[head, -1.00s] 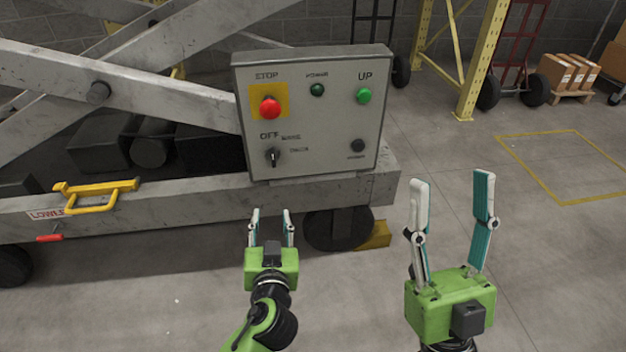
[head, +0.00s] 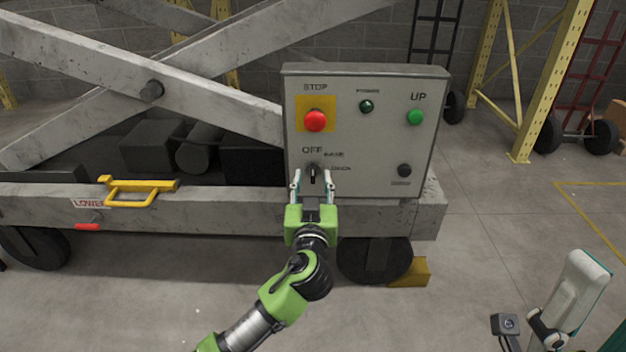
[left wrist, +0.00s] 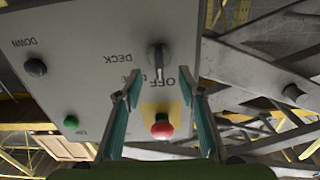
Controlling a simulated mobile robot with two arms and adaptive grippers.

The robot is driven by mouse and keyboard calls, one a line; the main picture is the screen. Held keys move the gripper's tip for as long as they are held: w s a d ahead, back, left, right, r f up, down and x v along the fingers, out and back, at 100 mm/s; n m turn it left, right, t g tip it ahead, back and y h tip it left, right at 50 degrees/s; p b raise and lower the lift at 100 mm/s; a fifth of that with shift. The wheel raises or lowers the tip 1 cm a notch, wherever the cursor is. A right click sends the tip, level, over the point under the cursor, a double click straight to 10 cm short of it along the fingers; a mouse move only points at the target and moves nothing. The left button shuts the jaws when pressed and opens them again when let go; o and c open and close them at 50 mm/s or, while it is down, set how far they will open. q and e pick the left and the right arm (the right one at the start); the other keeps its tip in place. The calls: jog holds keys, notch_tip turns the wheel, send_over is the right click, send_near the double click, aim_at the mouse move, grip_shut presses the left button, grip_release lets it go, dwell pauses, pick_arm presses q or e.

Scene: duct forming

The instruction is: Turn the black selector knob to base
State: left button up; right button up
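The black selector knob (head: 313,173) is on the lower left of the grey control panel (head: 385,145), partly hidden by my left gripper. It also shows in the upside-down left wrist view (left wrist: 157,57); its handle stands upright, in line with the OFF label. The BASE label (head: 334,155) is up and right of the knob, DECK just below that. My left gripper (head: 314,180) is open and empty, its fingertips either side of the knob in the head view; in the wrist view the knob lies beyond the fingertips. My right gripper (head: 575,295) is partly cut off at lower right, fingers apart.
The panel has a red STOP button (head: 315,121), a green UP button (head: 415,117), a black DOWN button (head: 404,171) and a green power lamp (head: 366,106). A yellow handle (head: 140,192) is on the lift base.

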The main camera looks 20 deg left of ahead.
pick_arm(q)
jog(key=shift+x, duration=0.95)
jog(key=shift+c, duration=0.3)
grip_shut()
jog(key=shift+s+r, duration=0.15)
